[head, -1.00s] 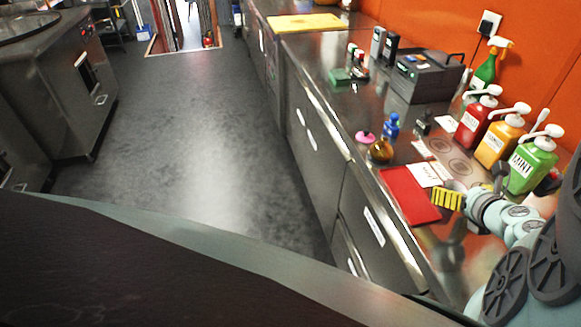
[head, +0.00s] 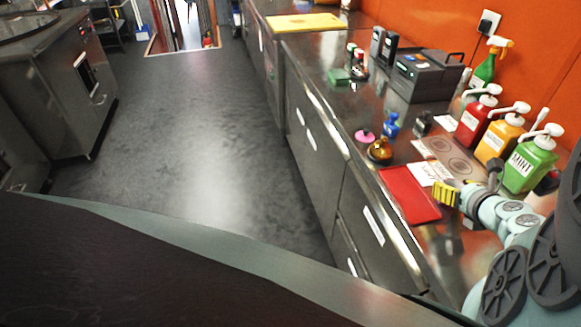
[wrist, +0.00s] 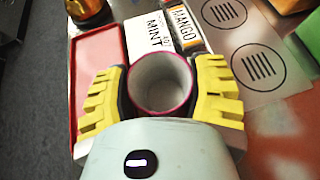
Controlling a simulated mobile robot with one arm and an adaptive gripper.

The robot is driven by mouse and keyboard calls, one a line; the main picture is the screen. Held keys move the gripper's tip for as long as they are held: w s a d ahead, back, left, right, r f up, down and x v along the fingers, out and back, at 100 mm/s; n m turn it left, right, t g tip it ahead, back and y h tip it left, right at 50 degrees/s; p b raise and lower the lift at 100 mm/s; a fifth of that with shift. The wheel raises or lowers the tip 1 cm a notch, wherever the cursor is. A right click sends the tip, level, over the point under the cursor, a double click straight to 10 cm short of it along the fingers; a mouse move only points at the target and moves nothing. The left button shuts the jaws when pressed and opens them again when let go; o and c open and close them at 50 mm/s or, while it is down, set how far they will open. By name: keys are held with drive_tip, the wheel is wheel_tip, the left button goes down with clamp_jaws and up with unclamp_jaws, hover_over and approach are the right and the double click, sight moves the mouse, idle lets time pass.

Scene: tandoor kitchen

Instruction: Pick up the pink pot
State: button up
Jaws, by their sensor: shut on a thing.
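The pink pot (wrist: 160,84) shows in the wrist view from above, with a pink rim and a pale, empty-looking inside. It sits between the yellow ribbed fingers of my gripper (wrist: 161,92), which is shut on its sides. In the head view my gripper (head: 447,194) is over the counter, beside the right edge of a red tray or board. The pot is hidden there by the fingers and arm. I cannot tell whether its base touches the counter.
The red board (head: 408,194) lies left of my gripper. White label cards (wrist: 168,36) lie just beyond the pot. Red, orange and green (head: 529,164) pump bottles stand behind to the right. A brown-gold pot (head: 380,150) and a small pink item (head: 364,136) are farther along the counter.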

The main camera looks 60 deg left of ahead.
drive_tip(key=c, duration=0.4)
